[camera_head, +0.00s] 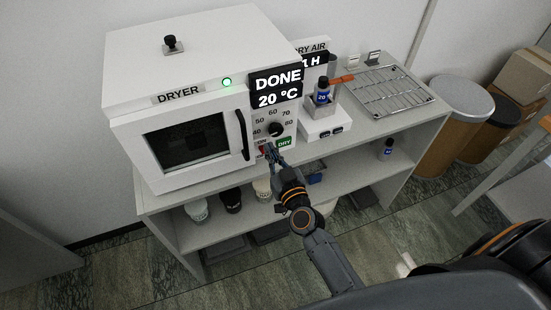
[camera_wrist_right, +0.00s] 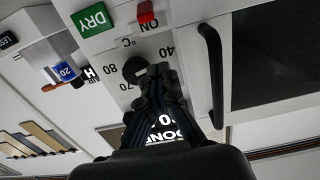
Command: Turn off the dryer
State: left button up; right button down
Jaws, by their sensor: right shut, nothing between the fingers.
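The white dryer (camera_head: 190,105) stands on the shelf unit, door closed, its display (camera_head: 276,88) reading DONE and 20 °C. A green lamp (camera_head: 227,82) glows on its top front edge. Its panel has a black dial (camera_head: 276,129), a green DRY button (camera_head: 284,142) and a red switch (camera_head: 262,151) marked ON. My right gripper (camera_head: 270,149) is shut and empty in front of the panel, close to the red switch. In the upside-down right wrist view, the fingertips (camera_wrist_right: 160,72) overlap the dial area, and the red switch (camera_wrist_right: 146,18) shows beyond them. Contact cannot be told. My left gripper is out of view.
The black door handle (camera_head: 243,134) is just left of the panel. Jars (camera_head: 197,210) stand on the lower shelf. Bins (camera_head: 455,125) stand farther right.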

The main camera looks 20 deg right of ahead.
aim_at(260, 131)
jog(key=w, duration=0.5)
jog(key=shift+w+a, duration=0.1)
jog(key=shift+w, duration=0.2)
jog(key=f, duration=0.1)
jog(key=s+f+b, duration=0.1)
jog(key=f, duration=0.1)
jog(key=shift+s, duration=0.15)
jog(key=shift+s+f+b, duration=0.3)
jog(key=shift+f, duration=0.1)
